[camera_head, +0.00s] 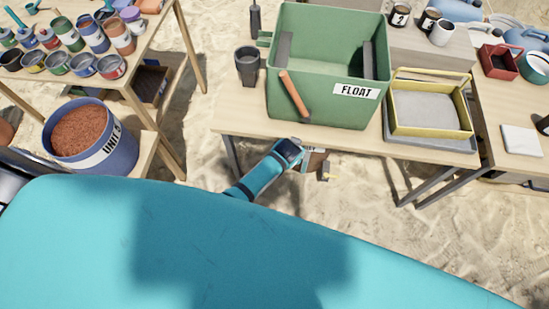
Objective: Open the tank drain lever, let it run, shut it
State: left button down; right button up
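The green tank (318,108) marked FLOAT stands on the middle table. Its orange lever (294,96) is on the front wall, tilted with its upper end to the left and its lower end to the right. My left gripper (326,170) is low in front of the table's front edge, below the tank and apart from the lever. It is small and partly hidden by its wrist, so its fingers cannot be told open or shut. My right gripper is not in view. The tank's inside shows grey panels; no water can be made out.
A dark cup (247,65) stands left of the tank. A yellow-rimmed tray (428,105) stands to its right. A blue bucket (113,158) of reddish grains is at the left, near a table of paint pots. Sand shows between the tables.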

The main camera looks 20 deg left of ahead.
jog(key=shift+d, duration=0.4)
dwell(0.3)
